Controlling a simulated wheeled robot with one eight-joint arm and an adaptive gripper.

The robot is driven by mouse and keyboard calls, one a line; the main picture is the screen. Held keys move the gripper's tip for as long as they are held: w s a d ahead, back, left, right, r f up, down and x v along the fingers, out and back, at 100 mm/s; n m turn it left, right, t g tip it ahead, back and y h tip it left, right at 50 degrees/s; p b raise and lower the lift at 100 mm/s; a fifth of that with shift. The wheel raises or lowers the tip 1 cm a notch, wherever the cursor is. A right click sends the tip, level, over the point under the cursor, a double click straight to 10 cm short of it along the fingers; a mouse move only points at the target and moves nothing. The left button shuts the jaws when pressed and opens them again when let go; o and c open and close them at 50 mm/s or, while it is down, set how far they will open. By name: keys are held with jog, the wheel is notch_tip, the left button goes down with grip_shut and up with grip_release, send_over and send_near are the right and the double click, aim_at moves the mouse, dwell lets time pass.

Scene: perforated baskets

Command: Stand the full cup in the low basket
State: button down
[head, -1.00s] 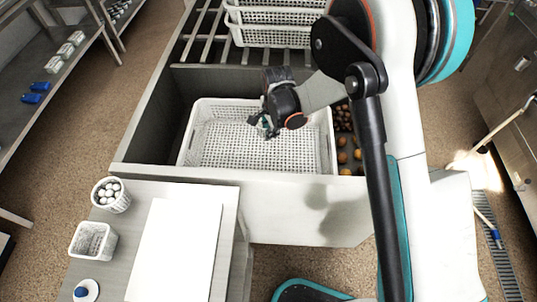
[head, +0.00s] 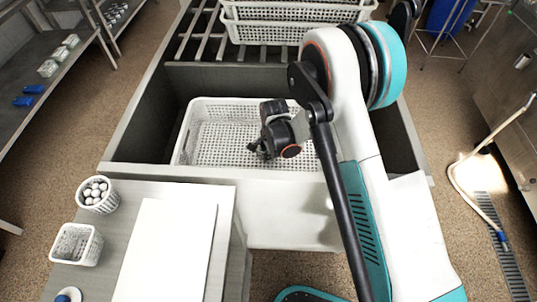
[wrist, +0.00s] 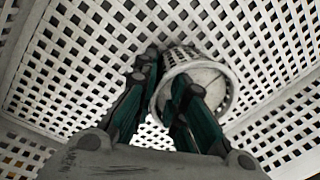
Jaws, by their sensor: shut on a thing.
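My gripper (head: 262,148) is inside the large white perforated basket (head: 184,150), over its right part. In the wrist view its fingers (wrist: 165,100) are shut on a small round white perforated cup (wrist: 213,72). The cup looks tilted in that view, with the basket's mesh behind it. Another round white cup (head: 98,206), full of white balls, stands on the left side table.
A small square white basket (head: 76,244) and a white board (head: 165,250) lie on the side table (head: 228,215). Stacked white baskets (head: 290,32) stand on the rack behind. Grey trough walls (head: 200,80) surround the large basket. The basket's left part looks clear.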

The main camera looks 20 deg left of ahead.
jog(key=c, duration=1.7)
grip_release()
jog(key=shift+o, duration=0.2)
notch_tip(320, 180, up, 12)
jog(key=d+p, duration=0.1)
jog(key=p, duration=0.3)
jog(key=shift+s, duration=0.4)
jog(key=shift+r, duration=0.1)
